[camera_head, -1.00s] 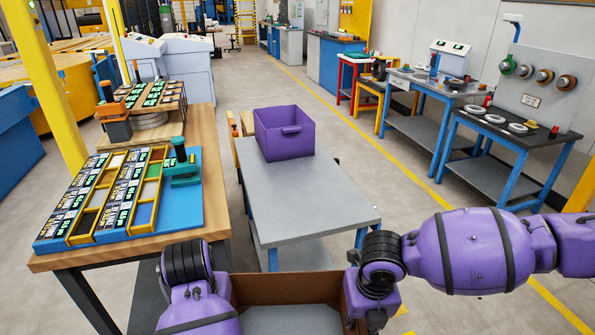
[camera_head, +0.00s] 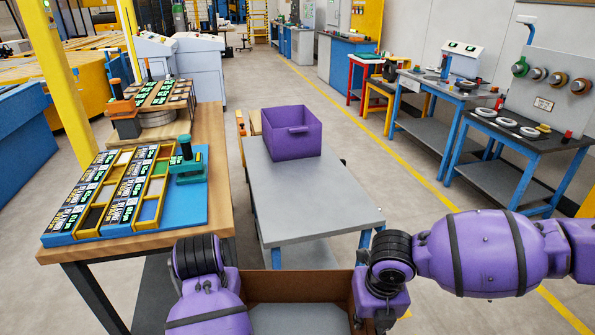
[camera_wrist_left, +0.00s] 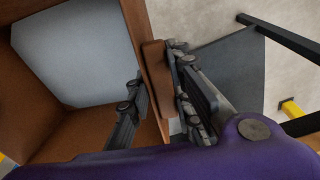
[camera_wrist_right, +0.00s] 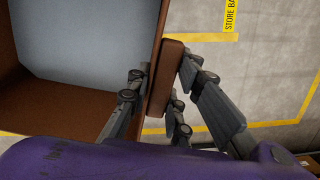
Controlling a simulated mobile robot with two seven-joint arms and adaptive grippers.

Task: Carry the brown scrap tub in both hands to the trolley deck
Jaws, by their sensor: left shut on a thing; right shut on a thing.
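The brown scrap tub (camera_head: 300,285) is at the bottom middle of the head view, open at the top, with its near part cut off by the frame. My left gripper (camera_wrist_left: 155,78) is shut on the tub's left wall and grip, one finger inside and one outside. My right gripper (camera_wrist_right: 163,78) is shut on the right side the same way. The inside of the tub shows a plain grey-blue floor. The grey trolley deck (camera_head: 305,205) lies just beyond the tub; the tub's far wall appears close to the deck's near edge. The gap between them cannot be judged.
A purple tub (camera_head: 292,135) stands at the deck's far end; the near part of the deck is bare. A wooden workbench (camera_head: 215,190) with label trays stands close on the left. Blue-legged benches (camera_head: 525,150) stand on the right, across a clear aisle with a yellow line.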

